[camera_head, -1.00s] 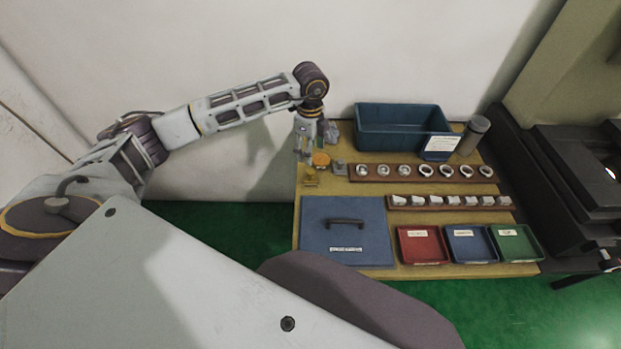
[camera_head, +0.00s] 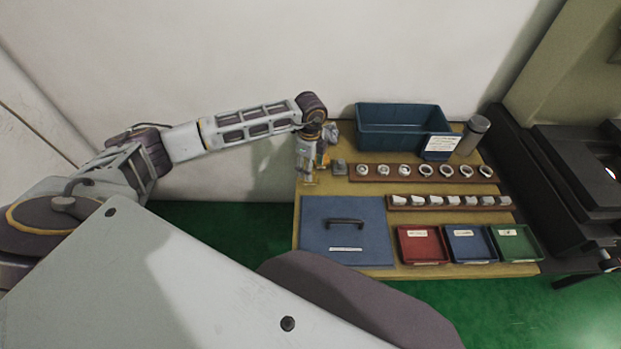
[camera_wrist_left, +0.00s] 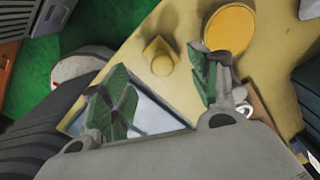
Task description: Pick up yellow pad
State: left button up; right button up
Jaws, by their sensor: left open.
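My left gripper (camera_head: 309,178) is open and points down over the back left of the table. In the left wrist view its two green-padded fingers (camera_wrist_left: 158,72) are spread apart. A small yellow square piece with a round knob (camera_wrist_left: 161,55) lies ahead of the gap between the fingertips, and nothing is held. A flat round orange-yellow disc (camera_wrist_left: 230,28) lies beyond the right finger. In the head view the gripper mostly hides both yellow pieces; which one is the yellow pad I cannot tell. My right gripper is out of view.
A blue panel with a handle (camera_head: 345,255) lies in front of the gripper. A small grey block (camera_head: 339,167) and a brown rack of rings (camera_head: 390,180) stand to the right. A blue bin (camera_head: 385,140) is at the back. Red (camera_head: 423,257), blue and green trays line the front right.

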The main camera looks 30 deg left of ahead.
pick_arm(q)
jog(key=shift+f, duration=0.9)
jog(key=f, duration=0.2)
jog(key=shift+w+f, duration=0.2)
jog(key=shift+f, duration=0.75)
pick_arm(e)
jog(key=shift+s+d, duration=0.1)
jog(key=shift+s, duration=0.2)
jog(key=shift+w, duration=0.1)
